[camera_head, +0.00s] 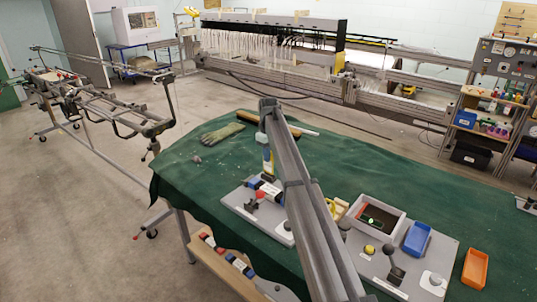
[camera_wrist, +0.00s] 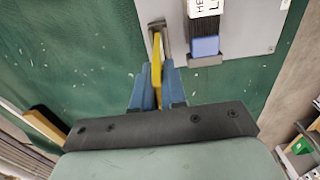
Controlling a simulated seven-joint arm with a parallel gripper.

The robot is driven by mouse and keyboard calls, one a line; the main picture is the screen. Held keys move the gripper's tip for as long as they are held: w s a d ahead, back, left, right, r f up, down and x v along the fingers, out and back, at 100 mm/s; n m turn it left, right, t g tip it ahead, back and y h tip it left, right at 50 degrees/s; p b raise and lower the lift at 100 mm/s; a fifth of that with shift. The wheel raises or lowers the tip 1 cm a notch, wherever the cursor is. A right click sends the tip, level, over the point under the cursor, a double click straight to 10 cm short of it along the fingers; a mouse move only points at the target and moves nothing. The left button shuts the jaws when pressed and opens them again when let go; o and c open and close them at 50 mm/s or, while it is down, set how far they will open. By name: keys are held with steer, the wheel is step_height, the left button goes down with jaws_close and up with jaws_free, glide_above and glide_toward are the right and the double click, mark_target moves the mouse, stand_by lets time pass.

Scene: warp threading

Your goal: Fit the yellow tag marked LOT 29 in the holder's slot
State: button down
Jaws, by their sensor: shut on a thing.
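My gripper (camera_wrist: 153,82) has blue fingers shut on a thin yellow tag (camera_wrist: 157,52), which shows edge-on between them in the wrist view. Its marking cannot be read. The tag's far end is close to a small grey metal piece (camera_wrist: 157,25), perhaps the holder, at the edge of a grey board (camera_wrist: 250,38). I cannot tell whether tag and metal piece touch, and no slot can be made out. In the head view my gripper (camera_head: 268,172) is low over the left part of the grey board (camera_head: 240,199), partly behind my arm.
A dark block with a white label and blue end (camera_wrist: 204,46) stands just right of the metal piece. A grey bin (camera_head: 368,238), a blue tray (camera_head: 418,238) and an orange tray (camera_head: 475,268) are to the right. A glove (camera_head: 222,134) lies behind on the green cloth (camera_head: 200,175).

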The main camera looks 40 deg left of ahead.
steer(key=shift+f, duration=1.7)
stand_by(1.8)
steer(key=c, duration=0.8)
jaws_free()
steer(key=shift+r, duration=0.1)
steer(key=shift+r, duration=3.4)
